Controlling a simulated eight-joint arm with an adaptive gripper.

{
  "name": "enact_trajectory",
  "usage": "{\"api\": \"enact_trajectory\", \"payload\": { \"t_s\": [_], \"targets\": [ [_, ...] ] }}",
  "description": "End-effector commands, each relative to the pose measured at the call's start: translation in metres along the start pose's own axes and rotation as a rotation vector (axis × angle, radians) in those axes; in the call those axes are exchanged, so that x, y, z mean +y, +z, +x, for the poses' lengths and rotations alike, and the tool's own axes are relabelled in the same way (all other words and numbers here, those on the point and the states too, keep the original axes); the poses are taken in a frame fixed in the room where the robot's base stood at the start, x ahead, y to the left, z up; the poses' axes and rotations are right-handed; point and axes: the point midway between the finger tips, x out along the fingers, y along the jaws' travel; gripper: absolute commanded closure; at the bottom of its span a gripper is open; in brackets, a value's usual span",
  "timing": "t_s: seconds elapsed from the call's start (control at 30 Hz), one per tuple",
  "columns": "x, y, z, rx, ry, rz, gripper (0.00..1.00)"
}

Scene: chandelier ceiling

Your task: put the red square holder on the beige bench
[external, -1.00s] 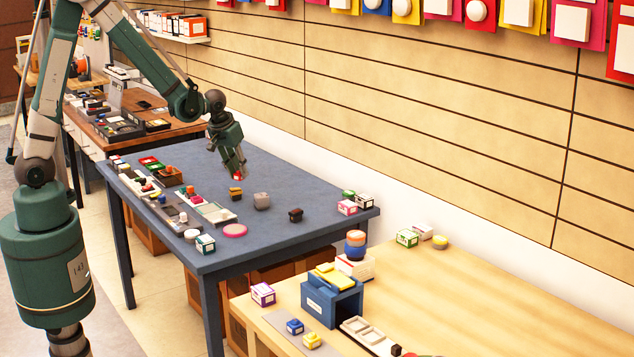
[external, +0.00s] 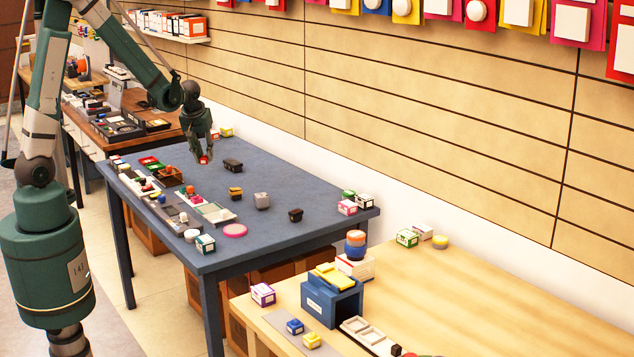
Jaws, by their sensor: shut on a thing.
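My gripper (external: 204,157) is shut on the small red square holder (external: 205,160), of which only a little shows between the fingers. It hangs above the far left part of the blue-grey table, and the holder looks clear of the tabletop. The beige bench (external: 500,290) is the light wooden surface at the lower right, well away from my gripper.
A dark block (external: 232,165), a yellow-and-dark block (external: 235,193) and a grey block (external: 262,200) stand on the blue-grey table (external: 290,170). Trays line its left edge. The bench carries a blue box (external: 332,303); its right part is largely clear.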

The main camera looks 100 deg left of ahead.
Motion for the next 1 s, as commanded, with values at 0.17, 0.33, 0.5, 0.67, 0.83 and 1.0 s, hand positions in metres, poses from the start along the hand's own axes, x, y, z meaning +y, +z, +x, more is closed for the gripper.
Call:
{"api": "enact_trajectory", "payload": {
  "t_s": [0.17, 0.33, 0.5, 0.67, 0.83, 1.0],
  "targets": [
    [0.0, 0.0, 0.0, 0.0, 0.0, 0.0, 0.89],
    [0.0, 0.0, 0.001, 0.0, 0.0, 0.0, 0.89],
    [0.0, 0.004, 0.011, 0.0, 0.0, 0.0, 0.89],
    [0.0, 0.012, 0.029, 0.0, 0.0, 0.0, 0.89],
    [0.0, 0.019, 0.046, 0.0, 0.0, 0.001, 0.89],
    [0.0, 0.022, 0.054, 0.0, 0.0, 0.001, 0.89]
  ]
}}
